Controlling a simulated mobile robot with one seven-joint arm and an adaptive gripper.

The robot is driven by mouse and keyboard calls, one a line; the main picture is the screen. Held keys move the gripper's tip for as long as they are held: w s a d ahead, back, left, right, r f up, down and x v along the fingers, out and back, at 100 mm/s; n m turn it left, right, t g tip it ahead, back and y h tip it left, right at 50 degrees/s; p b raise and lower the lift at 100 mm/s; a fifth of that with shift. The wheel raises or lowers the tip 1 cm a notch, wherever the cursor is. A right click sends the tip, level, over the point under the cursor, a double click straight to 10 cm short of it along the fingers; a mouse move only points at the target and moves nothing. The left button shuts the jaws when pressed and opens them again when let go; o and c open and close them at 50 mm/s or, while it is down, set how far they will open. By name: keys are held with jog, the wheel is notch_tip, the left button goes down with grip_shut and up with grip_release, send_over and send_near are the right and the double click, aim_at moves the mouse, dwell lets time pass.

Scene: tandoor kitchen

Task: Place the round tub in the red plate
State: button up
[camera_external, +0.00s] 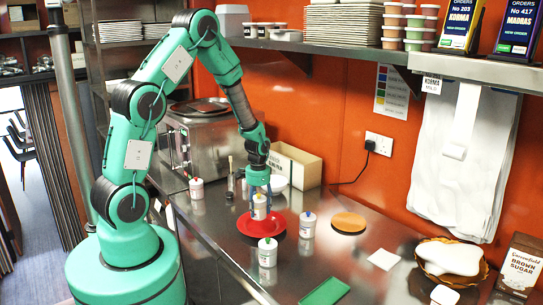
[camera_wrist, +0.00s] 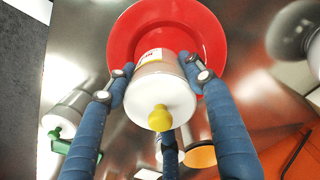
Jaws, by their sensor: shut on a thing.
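A round white tub (camera_external: 260,208) with a yellow knob is held upright between the blue fingers of my gripper (camera_external: 260,192). In the wrist view the tub (camera_wrist: 162,92) sits between the fingers, its knob facing the camera. The red plate (camera_external: 244,224) lies on the steel counter directly below the tub. In the wrist view the plate (camera_wrist: 216,42) spreads behind the tub, which overlaps its lower part. I cannot tell whether the tub's base touches the plate. The tub and fingers hide part of the plate.
Similar white tubs stand nearby: one with a green knob (camera_external: 267,252) in front, one with a blue knob (camera_external: 308,226) to the right, one (camera_external: 196,188) at left. An orange disc (camera_external: 349,222), white card (camera_external: 383,259) and green mat (camera_external: 325,292) lie on the counter. A cardboard box (camera_external: 303,168) stands behind.

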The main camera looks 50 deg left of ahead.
jog(key=s+d+b, duration=0.1)
jog(key=s+d, duration=0.2)
jog(key=s, duration=1.1)
jog(key=shift+s+f, duration=0.15)
send_over(262, 225)
jog(key=d, duration=0.1)
jog(key=shift+s+f, duration=0.35)
jog(key=shift+f, duration=0.4)
jog(key=shift+f, duration=0.1)
jog(key=shift+f, duration=1.65)
jog(key=shift+f, duration=0.15)
jog(key=o, duration=1.4)
